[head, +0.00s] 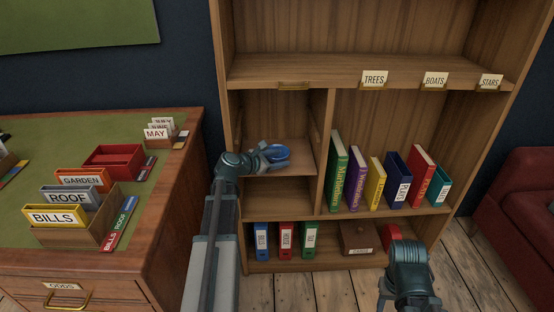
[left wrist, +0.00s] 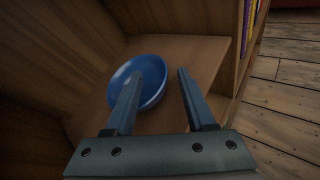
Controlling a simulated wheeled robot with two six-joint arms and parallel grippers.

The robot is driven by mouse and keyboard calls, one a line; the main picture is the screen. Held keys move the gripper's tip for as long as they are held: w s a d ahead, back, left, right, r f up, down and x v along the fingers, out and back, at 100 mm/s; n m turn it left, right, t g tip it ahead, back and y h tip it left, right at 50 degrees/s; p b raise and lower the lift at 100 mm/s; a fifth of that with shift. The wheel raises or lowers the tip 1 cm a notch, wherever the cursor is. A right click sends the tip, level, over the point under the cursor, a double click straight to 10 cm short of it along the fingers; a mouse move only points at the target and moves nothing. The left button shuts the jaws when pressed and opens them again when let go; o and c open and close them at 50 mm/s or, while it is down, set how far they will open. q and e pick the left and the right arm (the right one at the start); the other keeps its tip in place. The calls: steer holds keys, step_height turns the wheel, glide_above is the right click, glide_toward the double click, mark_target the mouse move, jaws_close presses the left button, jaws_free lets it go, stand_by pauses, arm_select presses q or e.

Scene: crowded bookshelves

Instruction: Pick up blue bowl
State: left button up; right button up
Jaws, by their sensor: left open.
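The blue bowl (head: 279,153) stands on the small shelf in the left part of the bookcase. In the left wrist view the bowl (left wrist: 150,72) is upright, with its opening showing. My left gripper (head: 268,154) reaches into this compartment and is open. In the left wrist view one finger of the left gripper (left wrist: 158,82) lies over the bowl's inside and the other is to the right, outside the rim. The bowl's right wall is between the fingers; I cannot tell whether they touch it. My right arm (head: 408,270) shows at the lower right, but its fingers are not visible.
The small shelf (head: 290,168) has wooden walls close on its left and right. Several upright books (head: 357,178) stand in the compartment to the right. Binders (head: 285,240) and a brown box (head: 358,237) are below. A desk (head: 165,200) with card boxes stands at the left.

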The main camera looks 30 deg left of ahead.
arm_select(q)
steer(key=shift+x, duration=1.15)
steer(key=shift+a, duration=0.1)
arm_select(e)
steer(key=shift+f, duration=0.4)
arm_select(q)
steer(key=shift+s, duration=0.1)
jaws_close()
steer(key=shift+r, duration=0.15)
arm_select(e)
steer(key=shift+r, duration=0.2)
